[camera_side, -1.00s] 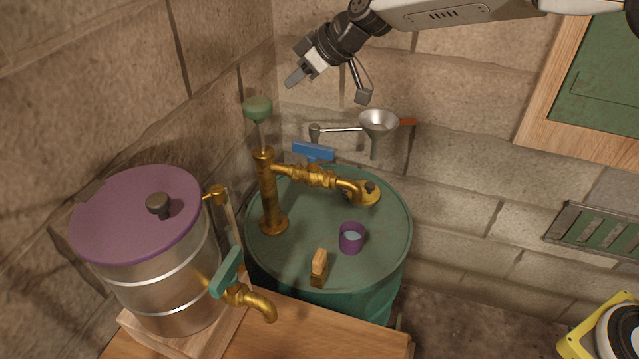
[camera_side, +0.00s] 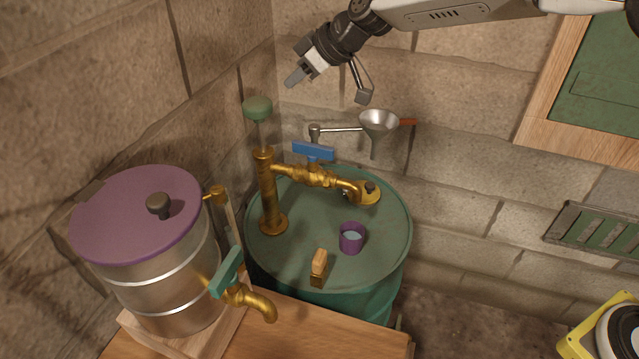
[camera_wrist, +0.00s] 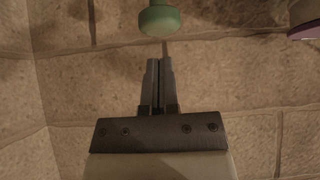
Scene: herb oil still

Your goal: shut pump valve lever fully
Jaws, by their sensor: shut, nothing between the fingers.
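The brass hand pump (camera_side: 267,195) stands upright on the green drum (camera_side: 290,260) in the side view. My gripper (camera_side: 291,82) is up and to the right of the knob, well above the lever, touching nothing. In the wrist view its fingers (camera_wrist: 159,62) are together and empty. The lever is out of the wrist view.
A steel pot with a purple lid (camera_side: 130,220) and teal-handled tap (camera_side: 228,272) stands at left. A funnel (camera_side: 378,125) hangs on a wall bracket behind the drum. Stone walls close the corner.

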